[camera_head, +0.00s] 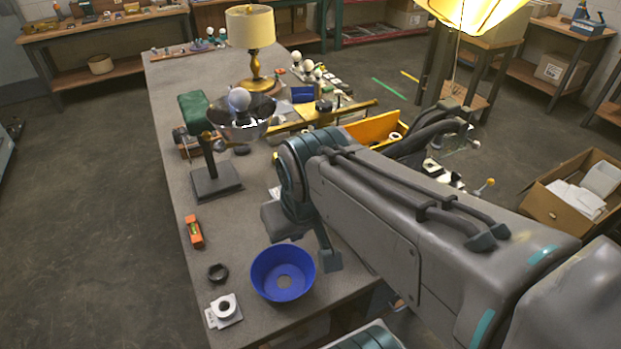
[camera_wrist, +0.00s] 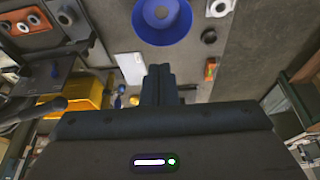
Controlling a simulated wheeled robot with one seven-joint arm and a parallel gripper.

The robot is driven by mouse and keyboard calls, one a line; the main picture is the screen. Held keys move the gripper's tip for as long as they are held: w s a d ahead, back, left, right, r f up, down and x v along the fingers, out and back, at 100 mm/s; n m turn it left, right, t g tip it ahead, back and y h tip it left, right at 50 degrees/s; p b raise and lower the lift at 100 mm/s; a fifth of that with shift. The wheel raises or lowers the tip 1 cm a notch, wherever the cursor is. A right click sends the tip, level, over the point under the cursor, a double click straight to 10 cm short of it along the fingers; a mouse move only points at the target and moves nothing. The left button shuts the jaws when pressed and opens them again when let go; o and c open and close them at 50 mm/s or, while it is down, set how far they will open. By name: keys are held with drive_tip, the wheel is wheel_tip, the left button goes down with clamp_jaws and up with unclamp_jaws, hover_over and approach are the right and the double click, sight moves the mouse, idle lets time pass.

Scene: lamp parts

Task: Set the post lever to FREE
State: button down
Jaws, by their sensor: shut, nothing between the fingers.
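The post cannot be made out in the wrist view. My gripper (camera_wrist: 160,72) is shut and empty in the wrist view, pointing down over the table. In the head view my arm largely hides it, to the right of the post.
A lamp (camera_head: 252,40) stands farther back. A yellow bin (camera_head: 375,129) is at the right.

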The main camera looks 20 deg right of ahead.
drive_tip(key=w+d+f+m+t+b, duration=0.1)
drive_tip(key=w+d+f+m+b, duration=0.4)
drive_tip(key=w+d+b, duration=0.3)
drive_tip(key=w+d+f+m+t+h+b, duration=0.1)
drive_tip(key=w+d+f+m+b, duration=0.3)
drive_tip(key=w+d+b, duration=0.5)
drive_tip(key=shift+f+m+t+b, duration=0.4)
drive_tip(key=shift+m+b, duration=0.45)
drive_tip(key=shift+m, duration=0.35)
drive_tip(key=w+a+r+x, duration=0.1)
drive_tip(key=w+x, duration=0.1)
drive_tip(key=x, duration=1)
drive_tip(key=shift+a, duration=0.4)
drive_tip(key=shift+w+a+r+p, duration=0.1)
drive_tip(key=shift+w+a+p, duration=0.05)
drive_tip(key=shift+w+p, duration=0.15)
